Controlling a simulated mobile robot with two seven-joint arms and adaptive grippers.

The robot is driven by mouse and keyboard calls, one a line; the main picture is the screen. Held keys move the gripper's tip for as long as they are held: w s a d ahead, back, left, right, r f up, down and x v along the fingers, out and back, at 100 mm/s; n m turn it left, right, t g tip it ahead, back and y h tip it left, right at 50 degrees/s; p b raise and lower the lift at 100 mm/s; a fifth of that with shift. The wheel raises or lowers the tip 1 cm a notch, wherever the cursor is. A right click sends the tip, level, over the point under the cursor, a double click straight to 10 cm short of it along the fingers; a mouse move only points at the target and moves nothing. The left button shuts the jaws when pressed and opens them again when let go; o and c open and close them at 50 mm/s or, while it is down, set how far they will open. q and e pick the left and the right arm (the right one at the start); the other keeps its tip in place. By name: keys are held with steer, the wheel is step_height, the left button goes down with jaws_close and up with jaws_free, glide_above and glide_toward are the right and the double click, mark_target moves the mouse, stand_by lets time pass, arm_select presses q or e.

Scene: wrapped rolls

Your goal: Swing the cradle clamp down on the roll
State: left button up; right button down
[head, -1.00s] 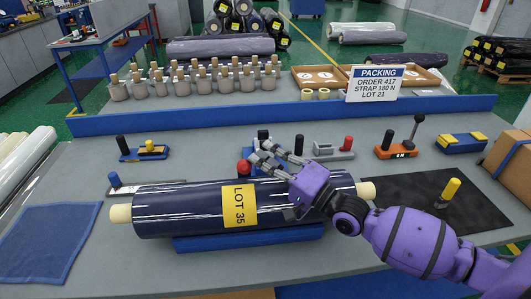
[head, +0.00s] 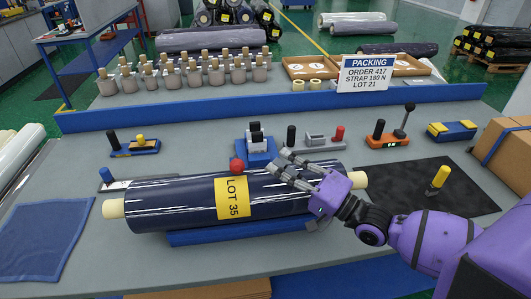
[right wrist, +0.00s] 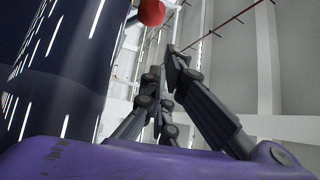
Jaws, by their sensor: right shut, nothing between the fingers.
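The dark blue wrapped roll (head: 165,207) with a yellow LOT 35 label lies across a blue cradle (head: 240,235). Behind it stands the clamp, with a blue base (head: 256,158) and black and grey upper parts (head: 255,134). Its red knob (head: 237,165) shows at the roll's back upper edge; I cannot tell whether the clamp touches the roll. The knob also shows at the top of the right wrist view (right wrist: 151,12). My right gripper (head: 279,161) is shut and empty over the roll's right half, its fingertips right of the knob. My left gripper is out of view.
A black mat (head: 400,190) with a yellow-handled tool (head: 439,178) lies right of the roll. A blue cloth (head: 45,238) lies at the left. Small tools line the bench behind, before a blue ledge (head: 180,110). A PACKING sign (head: 365,74) stands beyond.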

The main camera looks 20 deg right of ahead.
steer(key=v, duration=0.4)
steer(key=shift+s, duration=0.15)
steer(key=shift+f, duration=0.1)
stand_by(0.3)
